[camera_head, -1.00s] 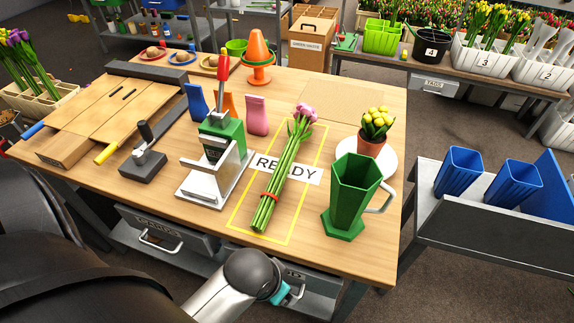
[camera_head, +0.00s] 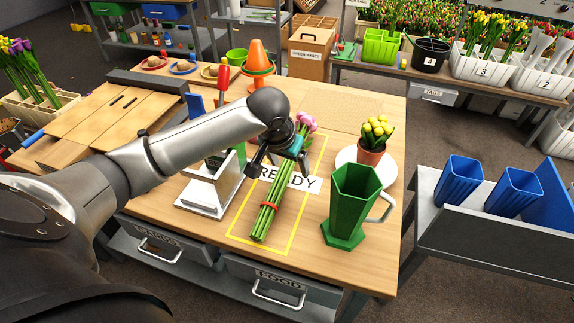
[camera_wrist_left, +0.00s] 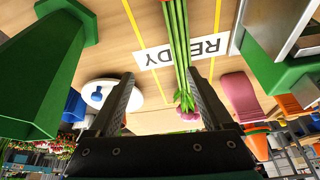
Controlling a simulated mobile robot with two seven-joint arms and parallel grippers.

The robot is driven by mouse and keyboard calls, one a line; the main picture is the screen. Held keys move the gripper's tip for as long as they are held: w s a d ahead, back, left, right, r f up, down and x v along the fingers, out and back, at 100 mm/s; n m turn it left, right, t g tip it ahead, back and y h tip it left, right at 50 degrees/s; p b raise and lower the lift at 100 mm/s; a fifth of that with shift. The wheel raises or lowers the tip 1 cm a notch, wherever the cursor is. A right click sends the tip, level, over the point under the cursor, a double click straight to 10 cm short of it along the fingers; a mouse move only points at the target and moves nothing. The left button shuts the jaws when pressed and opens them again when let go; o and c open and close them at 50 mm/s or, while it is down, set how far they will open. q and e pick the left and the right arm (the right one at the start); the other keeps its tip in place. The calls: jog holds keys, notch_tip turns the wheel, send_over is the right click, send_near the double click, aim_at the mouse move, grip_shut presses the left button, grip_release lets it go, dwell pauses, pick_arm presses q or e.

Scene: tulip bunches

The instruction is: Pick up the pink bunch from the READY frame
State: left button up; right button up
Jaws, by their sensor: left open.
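The pink bunch (camera_head: 269,200) lies inside the yellow READY frame (camera_head: 318,167) on the wooden table, its pink heads (camera_head: 306,122) at the far end and a red band around its green stems. My left gripper (camera_head: 277,165) is over the frame, above the upper part of the bunch, and partly covers it. In the left wrist view my left gripper (camera_wrist_left: 163,100) is open and empty, with the bunch's stems (camera_wrist_left: 177,40) beyond and between the fingers. The heads (camera_wrist_left: 189,116) show near the right finger. My right gripper is not in view.
A green hexagonal jug (camera_head: 352,205) stands right of the frame, with a potted yellow plant (camera_head: 374,140) on a white saucer behind it. A green and silver press (camera_head: 207,190) stands close on the left. An orange cone (camera_head: 259,60) stands at the back.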

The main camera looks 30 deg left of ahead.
aim_at(286, 163)
pick_arm(q)
jog(key=w+a+r+n, duration=0.2)
jog(key=a+r, duration=0.1)
jog(key=a, duration=0.1)
jog(key=shift+y, duration=0.3)
jog(key=b+x, duration=0.3)
jog(key=x, duration=0.6)
jog(key=shift+w+a+f, duration=0.2)
jog(key=shift+f, duration=0.15)
jog(key=shift+b+x, duration=1.2)
jog(key=shift+x, duration=1.45)
jog(key=shift+d, duration=0.1)
grip_shut()
jog(key=shift+r, duration=0.1)
